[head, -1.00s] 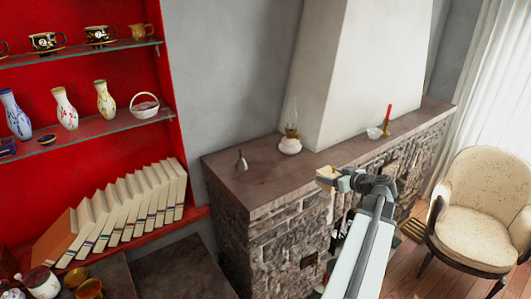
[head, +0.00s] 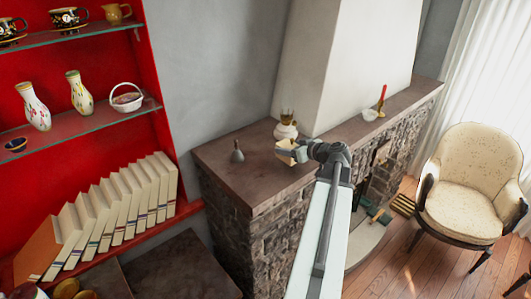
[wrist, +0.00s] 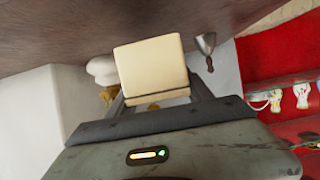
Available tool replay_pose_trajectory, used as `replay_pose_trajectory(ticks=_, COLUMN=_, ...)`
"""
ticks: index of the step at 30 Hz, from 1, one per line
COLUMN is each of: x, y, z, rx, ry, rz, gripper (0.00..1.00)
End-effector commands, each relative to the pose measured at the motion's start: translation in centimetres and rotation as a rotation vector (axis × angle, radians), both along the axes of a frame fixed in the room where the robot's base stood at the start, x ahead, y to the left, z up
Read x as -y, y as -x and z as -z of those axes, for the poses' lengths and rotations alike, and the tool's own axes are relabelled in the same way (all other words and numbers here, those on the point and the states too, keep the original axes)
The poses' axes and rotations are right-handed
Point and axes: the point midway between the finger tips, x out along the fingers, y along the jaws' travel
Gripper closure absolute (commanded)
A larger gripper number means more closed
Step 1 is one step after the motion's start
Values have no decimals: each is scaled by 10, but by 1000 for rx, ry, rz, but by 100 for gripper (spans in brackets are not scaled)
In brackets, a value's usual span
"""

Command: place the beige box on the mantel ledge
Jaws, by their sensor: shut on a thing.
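The beige box (wrist: 150,68) is held between the fingers of my gripper (wrist: 155,100) in the wrist view. In the head view my gripper (head: 291,152) is shut on the box (head: 285,150), which is partly hidden by the fingers. The gripper is at the front side of the stone mantel ledge (head: 225,180), near the oil lamp. The box looks to be above or close to the ledge top; I cannot tell whether it touches.
An oil lamp (head: 286,130) and a small grey bell (head: 237,153) stand on the ledge near the gripper. A red candle (head: 381,97) and a white dish (head: 370,114) stand farther right. The ledge's left front part is clear. A red bookshelf (head: 150,100) is at left.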

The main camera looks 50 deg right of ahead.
Motion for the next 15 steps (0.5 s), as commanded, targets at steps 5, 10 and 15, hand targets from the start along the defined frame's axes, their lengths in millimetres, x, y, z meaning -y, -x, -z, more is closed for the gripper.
replay_pose_trajectory(ticks=5, x=-18, y=-51, z=7, rx=0, ry=1, rz=-3, gripper=85)
replay_pose_trajectory(ticks=10, x=-26, y=-74, z=8, rx=0, ry=-1, rz=1, gripper=85)
replay_pose_trajectory(ticks=15, x=-27, y=-77, z=8, rx=0, ry=0, rz=2, gripper=85)
